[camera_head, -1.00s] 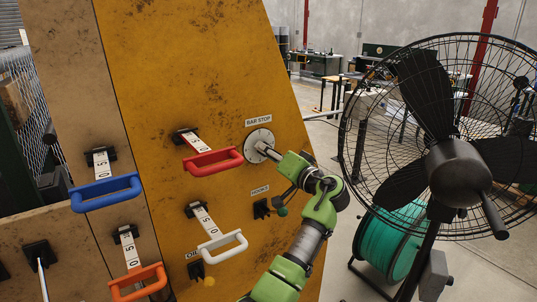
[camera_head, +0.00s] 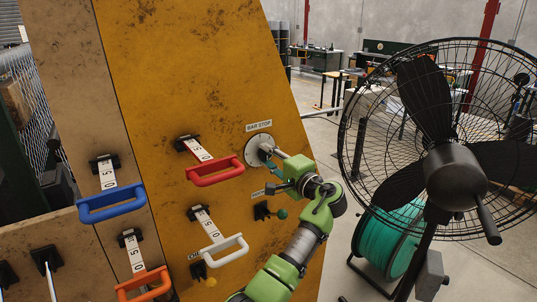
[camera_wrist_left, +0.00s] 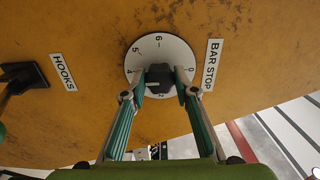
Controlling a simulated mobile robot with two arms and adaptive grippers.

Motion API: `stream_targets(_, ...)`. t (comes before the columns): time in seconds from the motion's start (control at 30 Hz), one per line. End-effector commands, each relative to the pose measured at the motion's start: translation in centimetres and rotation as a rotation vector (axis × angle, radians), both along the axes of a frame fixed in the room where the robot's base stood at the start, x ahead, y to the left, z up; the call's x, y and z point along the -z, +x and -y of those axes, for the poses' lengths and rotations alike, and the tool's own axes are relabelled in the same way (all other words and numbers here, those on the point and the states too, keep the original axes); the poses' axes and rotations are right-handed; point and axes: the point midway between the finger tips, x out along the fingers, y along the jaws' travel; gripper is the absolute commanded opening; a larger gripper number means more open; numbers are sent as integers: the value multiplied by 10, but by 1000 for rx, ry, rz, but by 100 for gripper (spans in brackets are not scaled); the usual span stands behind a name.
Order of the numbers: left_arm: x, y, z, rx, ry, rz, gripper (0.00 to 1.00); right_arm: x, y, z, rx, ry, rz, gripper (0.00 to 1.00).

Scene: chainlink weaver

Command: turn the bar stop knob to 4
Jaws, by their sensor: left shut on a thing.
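The bar stop knob is a dark knob (camera_wrist_left: 160,78) in the middle of a round white dial (camera_wrist_left: 133,64) with numbers around its rim. The dial also shows in the head view (camera_head: 253,157), under the BAR STOP label, on the yellow panel. My left gripper (camera_head: 270,155) reaches the dial from the lower right. In the left wrist view its two teal fingers (camera_wrist_left: 159,92) are shut on the knob, one on each side. The fingers cover part of the dial's lower rim. I cannot tell which number the knob points to. My right gripper is not in view.
A red handle (camera_head: 215,172) and a white handle (camera_head: 222,246) stick out left of the arm. Blue and orange handles are farther left. A small HOOKS lever (camera_head: 265,211) sits close below the dial. A black fan (camera_head: 455,170) stands to the right.

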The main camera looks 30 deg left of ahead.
Motion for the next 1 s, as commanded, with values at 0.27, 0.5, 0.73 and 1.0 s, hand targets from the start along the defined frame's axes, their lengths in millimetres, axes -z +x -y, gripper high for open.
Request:
stream_targets(0.27, -5, 0, -2, -1, 21, -28, 6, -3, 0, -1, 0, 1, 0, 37)
stream_targets(0.5, -5, 0, -2, -1, 22, -29, 6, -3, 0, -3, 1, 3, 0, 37)
stream_targets(0.73, -4, 0, -2, 0, 20, -28, 44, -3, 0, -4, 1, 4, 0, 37)
stream_targets(1.0, -2, 0, 0, 0, 17, -32, 44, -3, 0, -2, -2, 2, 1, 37)
